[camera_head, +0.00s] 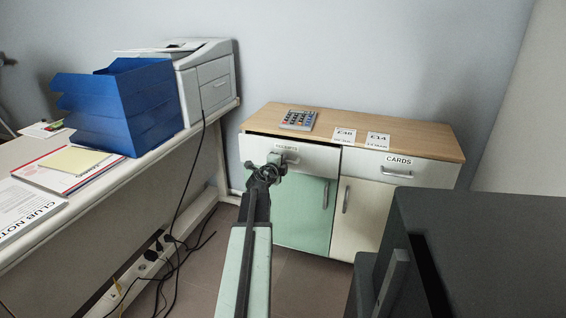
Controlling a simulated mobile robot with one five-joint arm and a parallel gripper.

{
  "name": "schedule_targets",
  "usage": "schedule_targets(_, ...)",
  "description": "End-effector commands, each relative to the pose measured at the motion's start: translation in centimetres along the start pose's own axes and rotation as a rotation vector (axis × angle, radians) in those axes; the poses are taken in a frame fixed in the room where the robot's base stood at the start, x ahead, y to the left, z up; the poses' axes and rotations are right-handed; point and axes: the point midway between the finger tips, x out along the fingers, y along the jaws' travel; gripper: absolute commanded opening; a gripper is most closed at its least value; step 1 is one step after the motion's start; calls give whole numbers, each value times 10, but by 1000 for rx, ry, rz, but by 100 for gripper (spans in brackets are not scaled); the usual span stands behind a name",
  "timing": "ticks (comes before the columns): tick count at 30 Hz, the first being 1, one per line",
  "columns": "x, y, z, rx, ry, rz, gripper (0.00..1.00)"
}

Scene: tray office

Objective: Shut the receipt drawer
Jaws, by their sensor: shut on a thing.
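The receipt drawer (255,149) is the upper left drawer of a wood-topped cabinet, white with a small label. Its front stands a little out from the cabinet, with a dark gap under the top. My gripper (272,168) is at the drawer's front, just below the label, and is shut on the drawer handle (291,161). The gripper hides part of the handle and of the drawer front.
A cards drawer (420,172) is beside it, above a cream door (365,212); a green door (300,215) is below the receipt drawer. A calculator (298,120) and two cards lie on top. A desk (120,185) stands left, a dark grey block (490,245) front right.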

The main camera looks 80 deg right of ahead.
Motion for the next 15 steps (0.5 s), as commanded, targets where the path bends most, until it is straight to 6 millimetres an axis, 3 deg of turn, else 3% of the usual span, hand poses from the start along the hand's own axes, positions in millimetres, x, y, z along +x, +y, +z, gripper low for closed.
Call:
schedule_targets(5,5,-1,0,0,0,0,0)
schedule_targets(12,43,-9,1,1,0,0,0)
schedule_targets(15,46,-10,1,0,-1,0,0)
